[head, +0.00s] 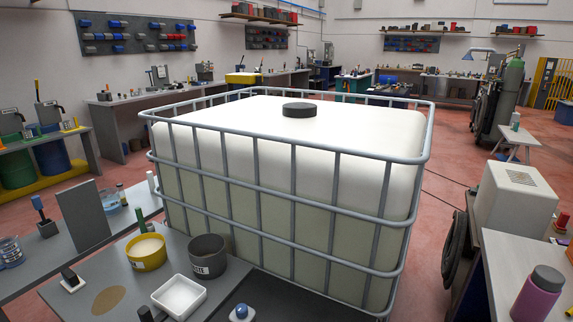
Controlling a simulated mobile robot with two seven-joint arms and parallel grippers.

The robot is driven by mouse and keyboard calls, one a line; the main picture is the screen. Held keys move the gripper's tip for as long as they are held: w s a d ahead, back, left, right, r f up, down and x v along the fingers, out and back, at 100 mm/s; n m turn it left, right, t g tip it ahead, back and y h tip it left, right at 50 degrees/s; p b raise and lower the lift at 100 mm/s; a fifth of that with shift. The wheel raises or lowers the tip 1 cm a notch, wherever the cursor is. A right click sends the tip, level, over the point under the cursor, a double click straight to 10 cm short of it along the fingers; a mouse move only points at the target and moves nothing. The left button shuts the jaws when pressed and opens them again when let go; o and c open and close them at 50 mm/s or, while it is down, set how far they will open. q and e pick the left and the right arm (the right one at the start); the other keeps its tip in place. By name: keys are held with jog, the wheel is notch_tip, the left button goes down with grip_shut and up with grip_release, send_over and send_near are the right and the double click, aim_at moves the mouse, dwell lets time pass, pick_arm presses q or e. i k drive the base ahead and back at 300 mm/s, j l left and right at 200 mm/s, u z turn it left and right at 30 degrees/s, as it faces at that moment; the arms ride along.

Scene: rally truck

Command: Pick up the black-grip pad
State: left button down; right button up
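A small pad with a black grip on a white base (72,281) sits at the left of the grey table (62,301) at the lower left. Its grip points up, and nothing covers it. To its right are a tan round patch (109,299) on the table top and a yellow tub (146,252) with pale contents. Another small dark upright piece (145,314) is cut off by the bottom edge, so I cannot tell what it is. Neither of my grippers shows in the head view.
A large white caged tank (290,170) stands close behind. A grey upright panel (83,215) and a glass beaker (10,251) are farther left.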

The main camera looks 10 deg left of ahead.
aim_at(72, 283)
jog(key=u, duration=1.7)
jog(key=j+z, duration=0.45)
jog(key=j, duration=0.25)
jog(key=j+z, duration=0.5)
jog(key=j, duration=0.2)
jog(key=z, duration=0.25)
jog(key=i+j+z, duration=0.25)
jog(key=j+z, duration=0.25)
jog(key=j, duration=0.25)
jog(key=i+j+z, duration=0.15)
jog(key=j+z, duration=0.15)
jog(key=j, duration=0.15)
jog(key=j+z, duration=0.25)
jog(key=j, duration=0.15)
